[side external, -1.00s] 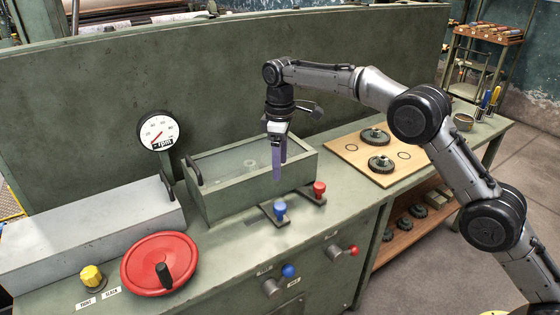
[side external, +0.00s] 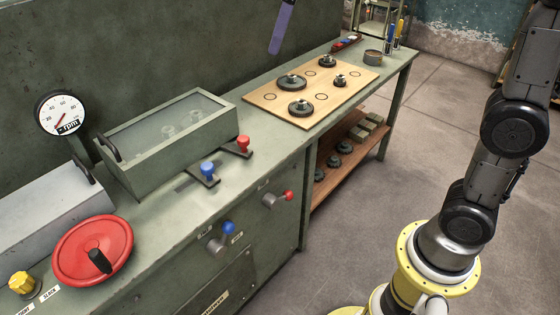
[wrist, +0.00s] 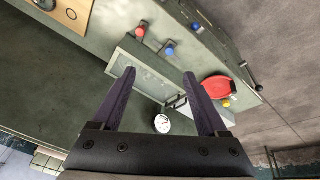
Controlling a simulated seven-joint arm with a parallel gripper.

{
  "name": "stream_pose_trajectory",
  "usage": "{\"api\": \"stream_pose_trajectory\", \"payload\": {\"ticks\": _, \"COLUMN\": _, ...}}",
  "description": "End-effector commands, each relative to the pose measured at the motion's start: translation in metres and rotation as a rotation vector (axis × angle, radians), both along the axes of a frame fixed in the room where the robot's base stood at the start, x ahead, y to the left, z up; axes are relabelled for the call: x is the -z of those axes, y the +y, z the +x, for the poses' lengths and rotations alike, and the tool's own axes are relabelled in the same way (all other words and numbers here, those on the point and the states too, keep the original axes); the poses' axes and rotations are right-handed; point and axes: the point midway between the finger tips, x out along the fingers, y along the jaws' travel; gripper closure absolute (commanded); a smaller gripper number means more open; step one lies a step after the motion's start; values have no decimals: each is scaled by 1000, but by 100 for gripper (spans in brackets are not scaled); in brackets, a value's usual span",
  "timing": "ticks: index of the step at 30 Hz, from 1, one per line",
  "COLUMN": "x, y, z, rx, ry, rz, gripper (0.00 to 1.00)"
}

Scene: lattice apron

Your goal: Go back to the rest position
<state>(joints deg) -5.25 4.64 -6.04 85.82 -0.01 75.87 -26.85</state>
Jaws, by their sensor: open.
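My gripper (side external: 283,25) shows only partly at the top of the side view, where a purple finger hangs in the air above the back of the bench. The rest of it is cut off by the frame. In the wrist view my gripper (wrist: 159,74) has its two purple fingers spread wide, with nothing between them. The fingers are well above the bench and touch nothing.
Below stand a green lidded box (side external: 180,140), a red handwheel (side external: 93,250), a gauge (side external: 62,113), a blue knob (side external: 208,170) and a red knob (side external: 243,144). A wooden board (side external: 362,78) bears several gears. The air around my gripper looks clear.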

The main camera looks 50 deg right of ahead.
Motion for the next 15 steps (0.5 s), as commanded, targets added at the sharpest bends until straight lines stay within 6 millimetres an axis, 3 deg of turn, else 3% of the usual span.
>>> {"api": "stream_pose_trajectory", "payload": {"ticks": 1, "x": -4, "y": -6, "z": -21, "rx": 25, "ry": -20, "rz": 7, "gripper": 24}}
{"api": "stream_pose_trajectory", "payload": {"ticks": 8, "x": 6, "y": -23, "z": -105, "rx": 143, "ry": -89, "rz": 46, "gripper": 24}}
{"api": "stream_pose_trajectory", "payload": {"ticks": 11, "x": 22, "y": -29, "z": -141, "rx": 199, "ry": -115, "rz": 66, "gripper": 24}}
{"api": "stream_pose_trajectory", "payload": {"ticks": 15, "x": 58, "y": -34, "z": -188, "rx": 288, "ry": -145, "rz": 101, "gripper": 24}}
